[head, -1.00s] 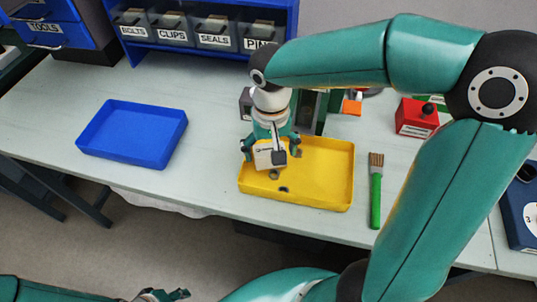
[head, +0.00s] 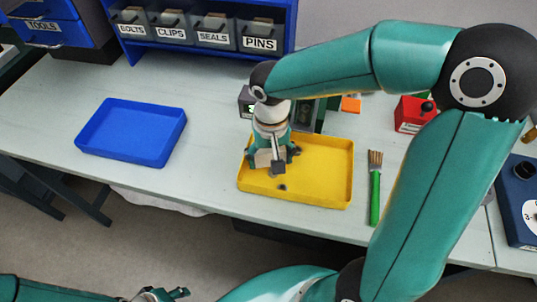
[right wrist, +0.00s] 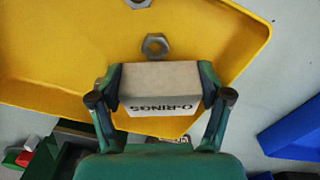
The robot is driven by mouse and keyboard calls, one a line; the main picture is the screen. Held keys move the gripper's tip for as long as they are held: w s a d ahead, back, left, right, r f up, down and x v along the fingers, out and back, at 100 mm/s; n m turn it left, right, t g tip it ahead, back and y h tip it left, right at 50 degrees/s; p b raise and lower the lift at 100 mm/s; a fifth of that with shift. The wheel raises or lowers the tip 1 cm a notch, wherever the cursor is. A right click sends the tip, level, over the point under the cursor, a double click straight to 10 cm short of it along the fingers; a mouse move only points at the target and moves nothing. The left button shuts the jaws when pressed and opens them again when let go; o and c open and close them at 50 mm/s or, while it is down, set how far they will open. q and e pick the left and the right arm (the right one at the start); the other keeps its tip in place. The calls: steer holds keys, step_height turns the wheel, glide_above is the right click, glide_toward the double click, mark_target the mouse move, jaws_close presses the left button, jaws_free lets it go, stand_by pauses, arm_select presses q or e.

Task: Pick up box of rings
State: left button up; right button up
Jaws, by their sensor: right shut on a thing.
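The box of rings is a small pale carton with "O-RINGS" on one face. In the right wrist view the box (right wrist: 160,86) sits between the two fingers of my right gripper (right wrist: 160,90), which is shut on its two ends. In the head view the right gripper (head: 271,157) is over the left part of the yellow tray (head: 325,165), and the box (head: 263,158) is partly hidden by it. I cannot tell whether the box touches the tray floor. My left gripper (head: 163,294) shows at the bottom edge, away from the table; its jaw opening is unclear.
A metal nut (right wrist: 155,46) lies in the yellow tray beside the box. An empty blue tray (head: 130,133) stands to the left, with clear table between. A green-handled brush (head: 375,188) and a red box (head: 414,114) are to the right. Labelled bins (head: 211,32) stand behind.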

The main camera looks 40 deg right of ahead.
mark_target(270, 155)
steer(key=shift+r, duration=0.1)
step_height(270, 155, up, 20)
steer(key=p, duration=0.2)
